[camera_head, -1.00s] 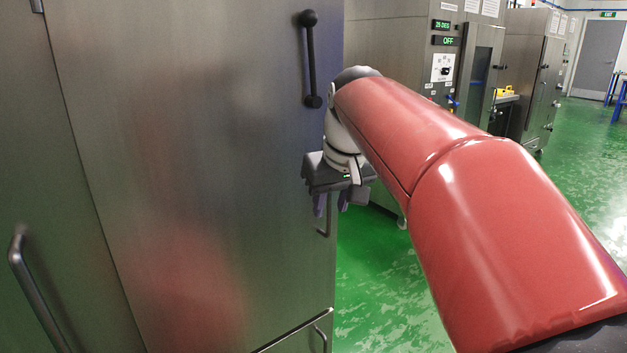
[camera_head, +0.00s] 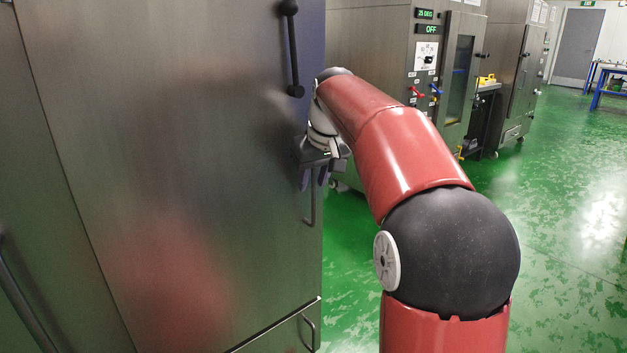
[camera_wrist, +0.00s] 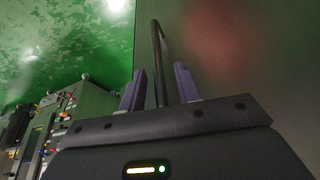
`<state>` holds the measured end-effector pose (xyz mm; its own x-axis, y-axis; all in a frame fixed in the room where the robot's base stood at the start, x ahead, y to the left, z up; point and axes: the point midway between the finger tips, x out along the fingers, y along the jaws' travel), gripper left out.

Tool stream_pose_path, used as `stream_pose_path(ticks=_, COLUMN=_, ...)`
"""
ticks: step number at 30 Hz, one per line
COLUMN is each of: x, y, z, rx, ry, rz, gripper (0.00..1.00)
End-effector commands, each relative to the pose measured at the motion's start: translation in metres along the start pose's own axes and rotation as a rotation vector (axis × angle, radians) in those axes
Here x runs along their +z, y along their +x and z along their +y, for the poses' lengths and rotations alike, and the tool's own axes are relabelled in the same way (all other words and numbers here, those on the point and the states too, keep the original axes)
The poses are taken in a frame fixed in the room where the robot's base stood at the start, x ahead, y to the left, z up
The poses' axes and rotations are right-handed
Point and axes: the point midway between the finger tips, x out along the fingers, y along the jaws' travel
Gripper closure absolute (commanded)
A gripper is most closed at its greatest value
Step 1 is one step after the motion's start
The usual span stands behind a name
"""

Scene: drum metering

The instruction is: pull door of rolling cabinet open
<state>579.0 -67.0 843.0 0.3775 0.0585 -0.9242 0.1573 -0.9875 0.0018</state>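A tall stainless-steel cabinet door (camera_head: 190,190) fills the left half of the head view and looks closed. A thin vertical bar handle (camera_head: 312,207) is at its right edge, just below my gripper (camera_head: 313,180) in the picture. In the wrist view the dark handle bar (camera_wrist: 157,65) runs between the two purple fingers of my gripper (camera_wrist: 160,85). The fingers are apart, with gaps beside the bar, so the gripper is open around or just in front of it. Exact depth is hard to tell.
A black ball-ended handle (camera_head: 290,50) is higher on the cabinet, above my wrist. A lower panel has a small handle (camera_head: 308,332). Another bar handle (camera_head: 25,305) is at far left. Steel machines (camera_head: 390,80) stand behind. The green floor (camera_head: 560,220) at right is clear.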

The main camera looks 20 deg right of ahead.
Motion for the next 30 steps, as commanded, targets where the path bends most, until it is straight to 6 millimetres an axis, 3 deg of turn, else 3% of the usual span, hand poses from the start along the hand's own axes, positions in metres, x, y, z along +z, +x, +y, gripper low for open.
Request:
stream_pose_path(ticks=8, x=-0.0001, y=0.0022, z=-0.0002, rx=0.000, ry=0.000, rz=0.001, gripper=0.67)
stream_pose_path(ticks=16, x=0.0000, y=0.0019, z=-0.0002, rx=0.000, ry=0.000, rz=0.001, gripper=1.00)
stream_pose_path(ticks=30, x=0.0092, y=-0.0012, z=0.0005, rx=0.010, ry=0.021, rz=0.002, gripper=1.00)
